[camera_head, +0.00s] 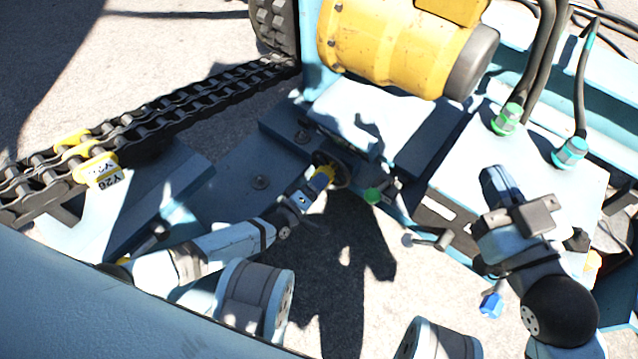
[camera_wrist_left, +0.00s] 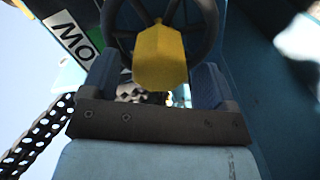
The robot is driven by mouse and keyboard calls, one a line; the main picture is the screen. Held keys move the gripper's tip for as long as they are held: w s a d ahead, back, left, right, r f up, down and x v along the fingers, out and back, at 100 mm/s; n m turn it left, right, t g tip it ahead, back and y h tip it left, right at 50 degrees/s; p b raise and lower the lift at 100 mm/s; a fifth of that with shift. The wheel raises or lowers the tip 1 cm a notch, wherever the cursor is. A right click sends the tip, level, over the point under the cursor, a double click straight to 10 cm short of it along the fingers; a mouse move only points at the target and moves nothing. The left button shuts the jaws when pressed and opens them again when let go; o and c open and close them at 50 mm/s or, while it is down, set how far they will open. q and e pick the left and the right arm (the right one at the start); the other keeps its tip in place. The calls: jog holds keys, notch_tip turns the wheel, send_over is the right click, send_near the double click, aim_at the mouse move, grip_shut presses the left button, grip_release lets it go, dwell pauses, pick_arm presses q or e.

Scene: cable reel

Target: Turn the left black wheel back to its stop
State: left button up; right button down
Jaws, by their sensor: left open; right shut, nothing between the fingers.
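The black wheel (camera_head: 346,174) stands at the middle of the head view, at the edge of the blue machine. In the left wrist view its dark rim and spokes (camera_wrist_left: 207,22) are at the top, with a yellow block (camera_wrist_left: 160,58) in front of its centre. My left gripper (camera_head: 320,179) is at the wheel. In the left wrist view its two blue fingers (camera_wrist_left: 156,78) are open, one on each side of the yellow block, with gaps showing. I cannot tell whether they touch the rim. My right gripper (camera_head: 490,174) is shut and empty, over the pale panel at the right.
A yellow motor (camera_head: 385,45) sits above the wheel. A black chain (camera_head: 190,105) runs at the left. Hoses with green (camera_head: 508,118) and teal (camera_head: 571,152) fittings, a green knob (camera_head: 372,196) and a lever (camera_head: 428,239) are to the right. Shadowed ground is open below the wheel.

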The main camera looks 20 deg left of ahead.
pick_arm(q)
jog(key=shift+w+d, duration=0.3)
jog(key=shift+w, duration=0.45)
